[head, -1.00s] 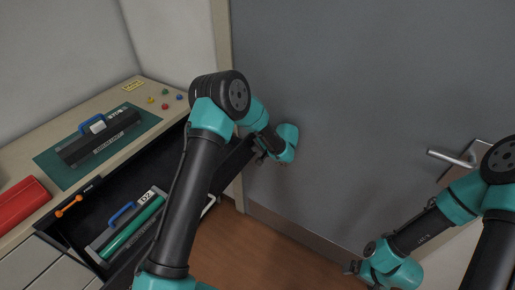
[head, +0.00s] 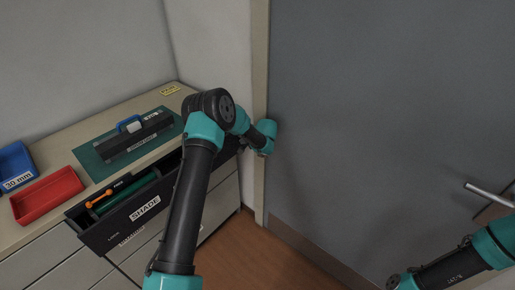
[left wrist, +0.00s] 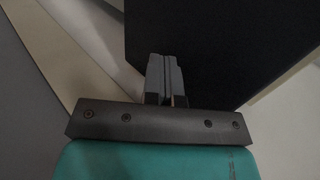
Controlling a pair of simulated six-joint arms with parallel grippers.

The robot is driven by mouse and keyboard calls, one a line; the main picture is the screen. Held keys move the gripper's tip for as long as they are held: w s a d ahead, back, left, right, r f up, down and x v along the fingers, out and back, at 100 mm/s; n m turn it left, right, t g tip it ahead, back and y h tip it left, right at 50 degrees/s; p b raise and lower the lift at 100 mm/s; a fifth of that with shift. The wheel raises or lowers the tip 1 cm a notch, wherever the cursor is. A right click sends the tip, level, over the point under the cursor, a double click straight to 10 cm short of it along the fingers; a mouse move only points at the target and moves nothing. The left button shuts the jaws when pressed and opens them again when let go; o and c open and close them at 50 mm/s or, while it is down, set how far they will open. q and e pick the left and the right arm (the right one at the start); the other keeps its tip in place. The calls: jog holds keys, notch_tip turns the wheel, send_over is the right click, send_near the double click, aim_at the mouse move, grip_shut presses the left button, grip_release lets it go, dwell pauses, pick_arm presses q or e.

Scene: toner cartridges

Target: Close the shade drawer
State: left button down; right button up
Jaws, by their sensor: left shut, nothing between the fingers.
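The shade drawer has a dark front with a white SHADE label (head: 145,208) and stands partly open below the cabinet top. A green cylinder (head: 112,198) and an orange-ended piece (head: 98,199) show inside it; my left arm hides part of its front. My left gripper (head: 243,145) is at the drawer's right end, partly hidden. In the left wrist view its fingers (left wrist: 165,75) are together and empty, against or close to a dark panel (left wrist: 225,50); I cannot tell whether they touch. My right gripper is out of view; only its arm (head: 455,270) shows.
On the cabinet top lie a green mat (head: 88,158) with a black cartridge (head: 137,142), a red tray (head: 45,195) and a blue 30 mm tray (head: 15,163). A grey door (head: 390,110) with a handle (head: 490,194) stands to the right. Floor (head: 255,255) is free before the cabinet.

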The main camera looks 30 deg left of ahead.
pick_arm(q)
jog(key=a, duration=0.3)
jog(key=w+a, duration=0.1)
jog(key=a, duration=0.2)
jog(key=w+a, duration=0.1)
jog(key=a, duration=0.2)
jog(key=shift+a, duration=0.1)
jog(key=shift+a+r, duration=0.15)
jog(key=shift+a, duration=0.1)
jog(key=shift+a, duration=0.1)
jog(key=shift+d, duration=0.5)
jog(key=d, duration=0.4)
jog(key=shift+s+r, duration=0.1)
jog(key=shift+s, duration=0.3)
jog(key=v, duration=0.9)
jog(key=shift+d, duration=0.25)
jog(key=shift+s, duration=0.15)
